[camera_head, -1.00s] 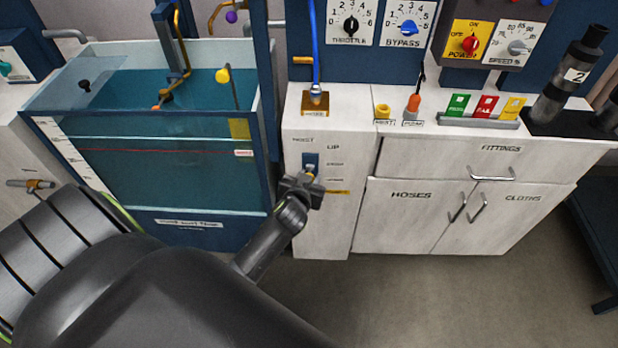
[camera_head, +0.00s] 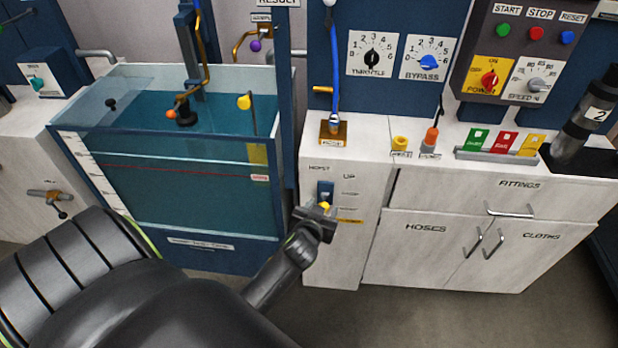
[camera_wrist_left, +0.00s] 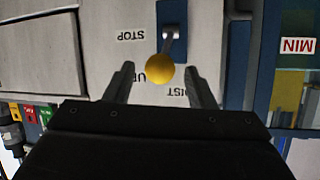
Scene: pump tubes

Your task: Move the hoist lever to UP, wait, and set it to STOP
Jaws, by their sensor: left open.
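The hoist lever has a yellow knob (camera_wrist_left: 160,70) on a short grey stem. It stands out from a blue slotted plate (camera_head: 325,190) on the white cabinet's narrow front. UP and STOP labels (camera_head: 349,176) are beside the plate. In the left wrist view, which is upside down, the knob covers part of the UP label. My left gripper (camera_wrist_left: 159,80) is open, with one finger on each side of the knob and gaps visible. In the head view the gripper (camera_head: 316,222) partly hides the knob. I cannot tell the lever's exact setting. My right gripper is not in view.
A water tank (camera_head: 180,240) stands just left of the lever panel. Cabinet doors with metal handles (camera_head: 490,243) are to the right. A blue hose (camera_head: 335,75) drops to a brass fitting above the panel. Open floor lies in front.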

